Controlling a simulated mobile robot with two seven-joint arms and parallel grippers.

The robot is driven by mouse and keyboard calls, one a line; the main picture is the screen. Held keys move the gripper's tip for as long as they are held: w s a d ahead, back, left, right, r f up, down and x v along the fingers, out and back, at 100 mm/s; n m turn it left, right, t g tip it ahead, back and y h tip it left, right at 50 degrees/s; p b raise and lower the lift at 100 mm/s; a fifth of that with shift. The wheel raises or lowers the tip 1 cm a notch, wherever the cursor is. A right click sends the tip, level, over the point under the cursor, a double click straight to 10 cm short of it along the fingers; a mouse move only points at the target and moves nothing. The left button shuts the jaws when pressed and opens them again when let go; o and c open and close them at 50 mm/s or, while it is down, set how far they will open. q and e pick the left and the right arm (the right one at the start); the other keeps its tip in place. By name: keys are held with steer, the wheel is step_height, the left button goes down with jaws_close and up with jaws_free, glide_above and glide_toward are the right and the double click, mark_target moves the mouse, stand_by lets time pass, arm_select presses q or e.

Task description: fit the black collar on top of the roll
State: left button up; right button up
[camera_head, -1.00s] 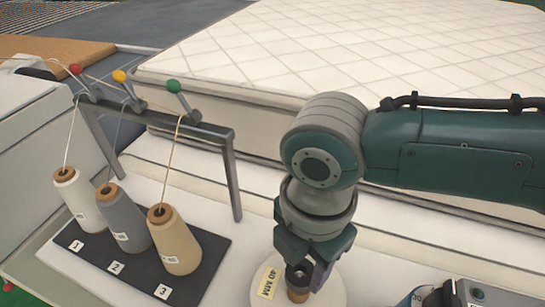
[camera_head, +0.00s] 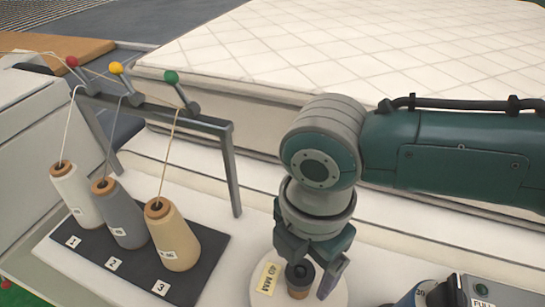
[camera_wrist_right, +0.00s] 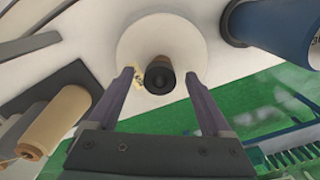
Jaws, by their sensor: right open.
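The roll (camera_head: 334,290) shows at the bottom of the head view as a white disc with a "40 MM" tag and a brown core (camera_head: 299,293) standing in its middle. The black collar (camera_head: 299,271) sits on top of that core and looks about level. In the wrist view the collar (camera_wrist_right: 159,78) shows as a dark ring near the centre of the white roll (camera_wrist_right: 185,38). My right gripper (camera_head: 303,275) is open, with one finger on each side of the collar and visible gaps between. My left gripper is not in view.
Three numbered yarn cones (camera_head: 173,238) stand on a dark mat (camera_head: 208,258) at left, under a grey thread frame (camera_head: 233,170). A large quilted mattress (camera_head: 400,45) lies behind. A box marked "FULL" (camera_head: 505,290) and a blue cylinder (camera_wrist_right: 280,25) are to the right.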

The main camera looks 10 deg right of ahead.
steer(key=shift+r, duration=0.1)
step_height(320, 180, up, 10)
steer(key=p, duration=0.1)
stand_by(0.3)
